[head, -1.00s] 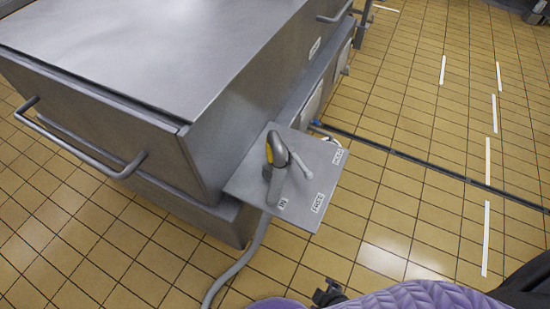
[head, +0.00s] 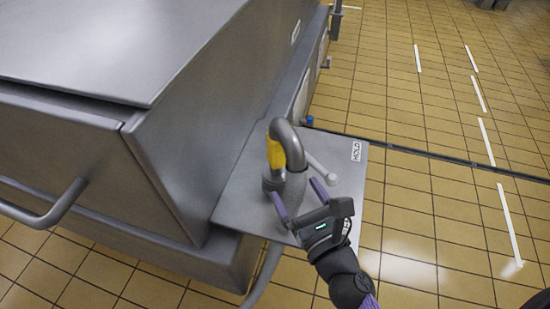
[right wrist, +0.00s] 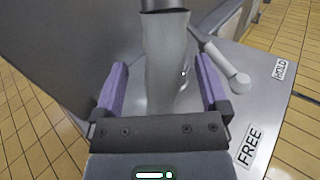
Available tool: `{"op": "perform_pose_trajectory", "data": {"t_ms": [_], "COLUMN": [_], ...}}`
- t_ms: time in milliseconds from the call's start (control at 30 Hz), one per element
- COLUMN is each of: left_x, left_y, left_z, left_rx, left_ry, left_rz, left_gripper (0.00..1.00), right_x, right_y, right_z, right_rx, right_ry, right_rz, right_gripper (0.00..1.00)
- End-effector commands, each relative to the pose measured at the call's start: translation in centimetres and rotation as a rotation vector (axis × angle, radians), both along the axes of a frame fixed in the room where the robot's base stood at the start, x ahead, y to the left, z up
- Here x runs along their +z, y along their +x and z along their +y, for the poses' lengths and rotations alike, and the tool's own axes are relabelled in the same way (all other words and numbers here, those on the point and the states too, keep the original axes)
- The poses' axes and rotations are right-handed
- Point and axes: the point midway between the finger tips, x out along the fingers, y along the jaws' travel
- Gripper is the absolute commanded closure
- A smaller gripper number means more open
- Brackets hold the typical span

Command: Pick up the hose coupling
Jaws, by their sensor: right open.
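The hose coupling (head: 287,180) stands on a flat metal plate (head: 240,200). It has a grey body and a bent grey pipe with a yellow section on top. My right gripper (head: 297,190) is open, with its purple fingers spread on either side of the coupling's lower body. In the right wrist view the coupling (right wrist: 166,62) stands between the two fingers, with visible gaps on both sides. Contact is not evident. The coupling's base is partly hidden by my gripper. My left gripper is not in view.
A light grey lever (head: 322,170) with a round knob lies just right of the coupling. Labels HOLD (right wrist: 280,69) and FREE (right wrist: 248,147) mark the plate. A large steel vat (head: 200,110) stands close on the left. Open tiled floor (head: 420,210) lies to the right.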

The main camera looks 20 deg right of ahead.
Motion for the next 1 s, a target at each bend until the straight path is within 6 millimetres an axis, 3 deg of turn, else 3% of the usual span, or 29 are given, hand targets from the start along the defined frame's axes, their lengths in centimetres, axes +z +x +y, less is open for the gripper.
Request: {"op": "perform_pose_trajectory", "data": {"t_ms": [100,500,733,767,1000], "left_x": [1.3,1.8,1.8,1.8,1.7], "left_y": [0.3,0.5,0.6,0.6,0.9], "left_z": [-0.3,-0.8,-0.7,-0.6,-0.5], "left_rx": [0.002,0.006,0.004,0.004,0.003], "left_ry": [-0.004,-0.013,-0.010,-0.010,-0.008], "left_rz": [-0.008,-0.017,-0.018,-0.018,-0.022], "left_gripper": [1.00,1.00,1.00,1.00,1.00], "right_x": [0.8,0.1,0.0,0.0,0.0], "right_y": [2.4,9.2,9.6,9.6,9.6], "right_z": [0.2,0.1,0.2,0.2,0.2], "right_rx": [0.000,0.000,-0.001,0.000,0.000], "right_ry": [0.000,0.003,0.003,0.003,0.004], "right_rz": [-0.008,-0.003,-0.001,-0.001,-0.001], "right_gripper": [0.06,0.06,0.06,0.08,0.59]}}
